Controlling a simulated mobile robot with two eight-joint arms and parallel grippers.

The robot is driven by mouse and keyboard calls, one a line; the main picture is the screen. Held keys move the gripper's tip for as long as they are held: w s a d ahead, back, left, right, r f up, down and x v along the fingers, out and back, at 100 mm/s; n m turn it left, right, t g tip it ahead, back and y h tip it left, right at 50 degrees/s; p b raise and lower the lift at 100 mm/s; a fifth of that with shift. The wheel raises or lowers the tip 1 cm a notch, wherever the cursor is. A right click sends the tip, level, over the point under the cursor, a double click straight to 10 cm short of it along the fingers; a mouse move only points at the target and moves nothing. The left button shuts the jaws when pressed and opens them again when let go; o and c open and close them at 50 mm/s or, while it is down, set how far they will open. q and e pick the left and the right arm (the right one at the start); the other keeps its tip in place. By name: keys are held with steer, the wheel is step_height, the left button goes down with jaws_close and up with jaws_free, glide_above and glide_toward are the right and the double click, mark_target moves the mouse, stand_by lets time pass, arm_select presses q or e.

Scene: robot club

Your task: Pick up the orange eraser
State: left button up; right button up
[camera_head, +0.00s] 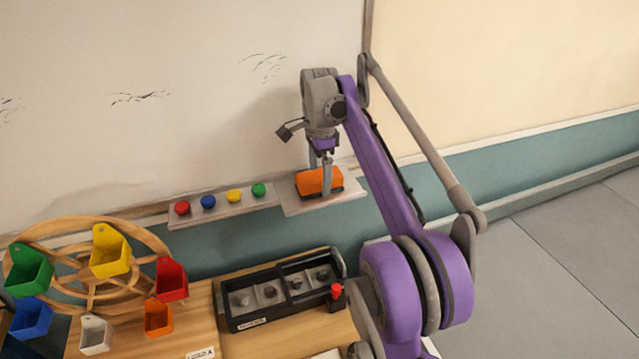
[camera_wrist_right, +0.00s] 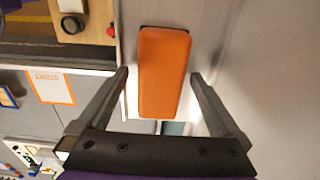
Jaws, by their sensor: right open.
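The orange eraser (camera_head: 311,182) has a dark underside and lies on a small light ledge (camera_head: 292,207) against the whiteboard. My right gripper (camera_head: 325,188) is open above the ledge, with its fingers at the eraser in the head view. In the right wrist view, the eraser (camera_wrist_right: 163,72) lies lengthwise between the two open fingers of my right gripper (camera_wrist_right: 161,75), with a gap on each side. I cannot tell exactly how far the fingertips reach down beside it. My left gripper is not in view.
A strip with red, blue, yellow and green buttons (camera_head: 220,203) adjoins the ledge on the left. Below are a wooden wheel (camera_head: 62,236) with coloured bins and a black tray (camera_head: 262,322) with a red knob (camera_head: 336,291). The whiteboard (camera_head: 190,80) rises behind.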

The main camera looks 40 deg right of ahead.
mark_target(319, 174)
steer(key=shift+f, duration=0.15)
steer(key=c, duration=1.5)
steer(key=shift+o, duration=0.2)
step_height(319, 174, up, 10)
steer(key=shift+w+r+p, duration=0.1)
steer(key=shift+w+p, duration=0.05)
steer(key=shift+p, duration=0.9)
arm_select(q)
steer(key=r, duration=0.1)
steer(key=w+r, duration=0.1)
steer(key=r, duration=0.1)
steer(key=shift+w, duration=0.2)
arm_select(e)
steer(key=o, duration=0.7)
steer(key=c, duration=0.5)
